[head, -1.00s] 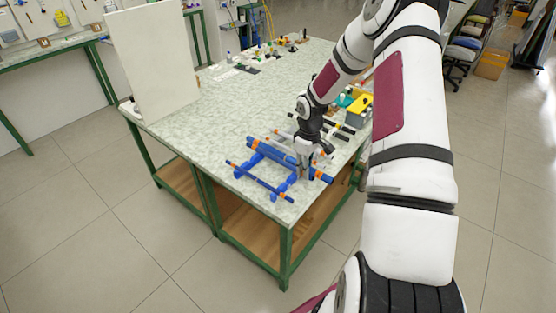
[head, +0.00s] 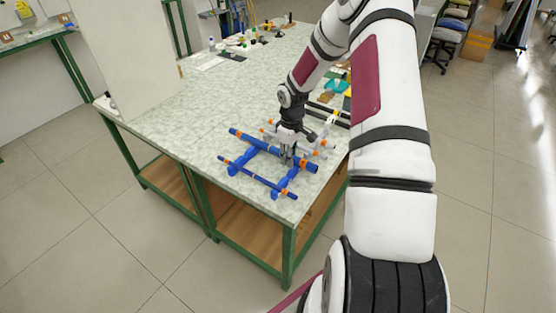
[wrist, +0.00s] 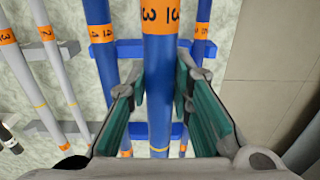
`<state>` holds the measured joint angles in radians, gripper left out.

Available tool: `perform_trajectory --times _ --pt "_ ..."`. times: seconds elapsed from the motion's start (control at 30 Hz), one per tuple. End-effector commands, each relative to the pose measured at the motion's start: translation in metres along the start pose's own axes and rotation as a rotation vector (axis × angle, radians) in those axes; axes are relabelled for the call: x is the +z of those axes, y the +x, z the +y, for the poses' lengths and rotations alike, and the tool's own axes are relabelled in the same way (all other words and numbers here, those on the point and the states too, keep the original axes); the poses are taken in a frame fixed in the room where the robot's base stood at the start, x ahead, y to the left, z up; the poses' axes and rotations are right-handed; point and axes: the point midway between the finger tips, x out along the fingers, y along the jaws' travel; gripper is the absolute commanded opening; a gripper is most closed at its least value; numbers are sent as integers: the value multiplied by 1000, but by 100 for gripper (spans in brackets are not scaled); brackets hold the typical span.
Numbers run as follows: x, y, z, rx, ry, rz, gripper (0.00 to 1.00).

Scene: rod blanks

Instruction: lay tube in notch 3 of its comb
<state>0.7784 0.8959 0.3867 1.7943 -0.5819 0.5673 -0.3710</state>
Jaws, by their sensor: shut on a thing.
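My gripper (wrist: 158,90) is shut on a thick blue tube (wrist: 160,60) with an orange numbered band; in the head view my gripper (head: 286,158) stands over the comb. The held tube (head: 306,164) lies lengthwise across the blue comb (wrist: 130,48), whose rails (head: 287,181) show below it. I cannot tell whether it touches the rails. A thinner blue tube (wrist: 202,25) lies on the comb to its right; in the head view it is the front tube (head: 255,178). Another blue tube (wrist: 97,15) lies left of the held one. The notches are mostly hidden.
Grey tubes (wrist: 48,65) lie on a grey comb (wrist: 70,47) to the left in the wrist view. Black rods (head: 328,112) lie farther back. A white upright panel (head: 130,60) stands at the table's left. The middle of the table (head: 190,105) is clear.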

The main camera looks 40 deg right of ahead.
Motion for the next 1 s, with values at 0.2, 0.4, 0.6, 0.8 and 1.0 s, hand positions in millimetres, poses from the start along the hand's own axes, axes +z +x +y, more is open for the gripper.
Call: perform_trajectory --times 0.2,0.4,0.6,0.8,1.0 --pt "-28 33 10 0 0 0 5" --pt "-31 37 12 0 0 0 5" --pt "-30 36 11 0 0 0 5" --pt "-31 32 11 -3 -1 11 5" --pt "-33 53 11 -5 -1 8 5"
